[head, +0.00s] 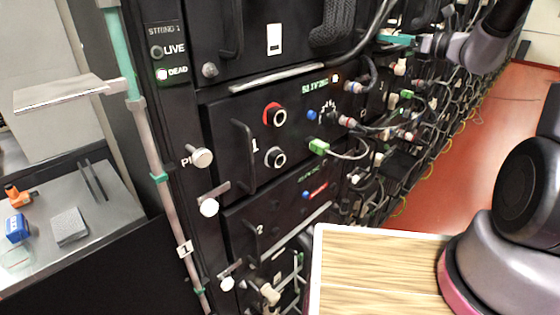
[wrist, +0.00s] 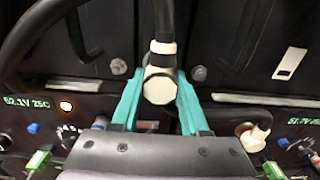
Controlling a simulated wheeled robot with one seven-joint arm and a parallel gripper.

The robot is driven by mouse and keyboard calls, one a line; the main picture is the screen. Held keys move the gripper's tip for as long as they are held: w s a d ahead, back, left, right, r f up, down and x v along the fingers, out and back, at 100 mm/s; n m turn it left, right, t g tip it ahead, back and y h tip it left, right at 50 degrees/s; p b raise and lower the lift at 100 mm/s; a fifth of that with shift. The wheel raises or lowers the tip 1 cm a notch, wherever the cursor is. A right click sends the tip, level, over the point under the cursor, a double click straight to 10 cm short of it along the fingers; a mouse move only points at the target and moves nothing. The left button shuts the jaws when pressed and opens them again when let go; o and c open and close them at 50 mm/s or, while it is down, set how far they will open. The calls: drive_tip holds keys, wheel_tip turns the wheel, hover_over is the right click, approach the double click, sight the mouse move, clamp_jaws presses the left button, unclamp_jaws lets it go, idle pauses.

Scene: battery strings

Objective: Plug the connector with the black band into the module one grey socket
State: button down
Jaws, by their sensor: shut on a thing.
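My gripper (head: 388,39) is at the top right in the head view, its teal fingers in front of the rack and well to the right of module one. In the wrist view the fingers (wrist: 158,78) are shut on a cream connector (wrist: 160,90) with a dark band near its collar. A black cable runs up from it. The module one grey socket (head: 275,157) is a pale ring on the black front panel, below the red-marked socket (head: 276,116). It looks empty. In the head view the held connector is too small to make out.
A black handle (head: 244,155) juts out left of the sockets. A white knob (head: 200,157) sticks out further left. Green plugs (head: 319,147) and loose cables crowd the modules on the right. A wooden top (head: 375,270) is in front.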

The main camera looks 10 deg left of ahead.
drive_tip(key=shift+s+d, duration=0.1)
drive_tip(key=shift+s+d, duration=0.25)
drive_tip(key=shift+d, duration=0.15)
drive_tip(key=shift+v, duration=1.25)
drive_tip(key=v, duration=0.5)
drive_tip(key=shift+a, duration=0.1)
idle(0.6)
drive_tip(key=shift+f, duration=0.1)
